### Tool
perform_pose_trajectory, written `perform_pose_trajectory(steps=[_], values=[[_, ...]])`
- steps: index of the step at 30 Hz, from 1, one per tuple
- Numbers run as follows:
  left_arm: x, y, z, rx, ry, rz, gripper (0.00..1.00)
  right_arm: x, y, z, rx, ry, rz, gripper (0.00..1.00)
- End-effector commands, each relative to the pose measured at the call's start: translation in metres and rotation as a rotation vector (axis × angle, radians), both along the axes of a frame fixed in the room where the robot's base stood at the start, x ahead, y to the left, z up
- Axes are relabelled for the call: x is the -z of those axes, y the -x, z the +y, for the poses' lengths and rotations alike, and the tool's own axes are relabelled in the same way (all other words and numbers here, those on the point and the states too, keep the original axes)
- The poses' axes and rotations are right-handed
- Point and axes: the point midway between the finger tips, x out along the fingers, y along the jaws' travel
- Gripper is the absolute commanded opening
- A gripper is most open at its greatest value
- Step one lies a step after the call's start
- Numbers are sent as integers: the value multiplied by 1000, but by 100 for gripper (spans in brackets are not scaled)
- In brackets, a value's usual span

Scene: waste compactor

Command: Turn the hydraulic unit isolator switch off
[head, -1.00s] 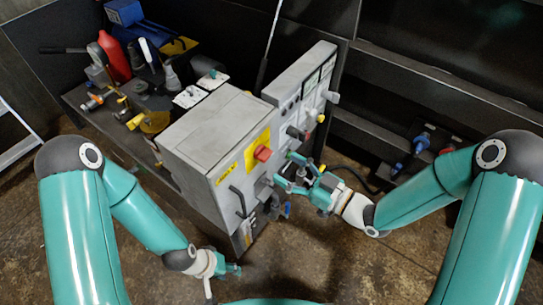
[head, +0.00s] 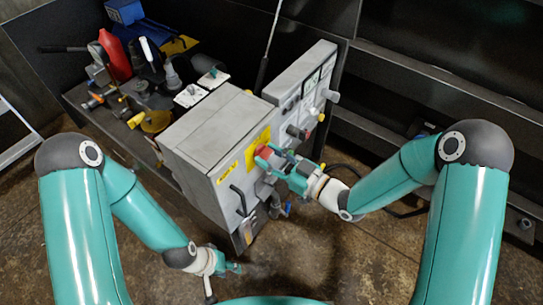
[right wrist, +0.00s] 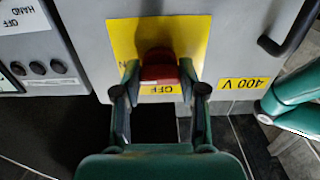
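The isolator switch is a red knob (right wrist: 158,68) on a yellow plate (right wrist: 190,30) on the grey cabinet front. In the right wrist view the plate's OFF label (right wrist: 158,90) is upside down below the knob, and a letter N shows at its left. In the head view the red knob (head: 264,152) is partly covered by my right gripper (head: 274,160). The right gripper's fingers (right wrist: 158,76) are spread, one on each side of the knob. I cannot tell whether they touch it. My left gripper (head: 236,268) is low, left of the cabinet's base, away from the switch; its opening is too small to judge.
The grey cabinet (head: 213,130) has a dark handle (head: 238,200) and a 400 V label (right wrist: 247,84). A panel with knobs (head: 305,95) adjoins it on the right. A cluttered bench (head: 140,100) stands at the left. The floor in front is open.

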Motion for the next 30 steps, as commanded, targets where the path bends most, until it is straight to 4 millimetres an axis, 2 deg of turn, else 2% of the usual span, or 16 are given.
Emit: perform_pose_trajectory(steps=[1,3,4,14,20,30], values=[[0,0,0,0,0,0,40,0,1,0,-2,0,0,18],[0,0,0,0,0,0,40,0,1,0,-2,0,0,7],[0,0,0,-1,0,-1,40,0,0,-4,0,0,0,7],[13,0,0,0,0,0,40,2,1,0,-2,27,-40,7],[38,0,0,0,0,0,40,5,1,0,-3,87,-127,7],[102,0,0,0,0,0,40,8,2,1,-3,260,-367,7]])
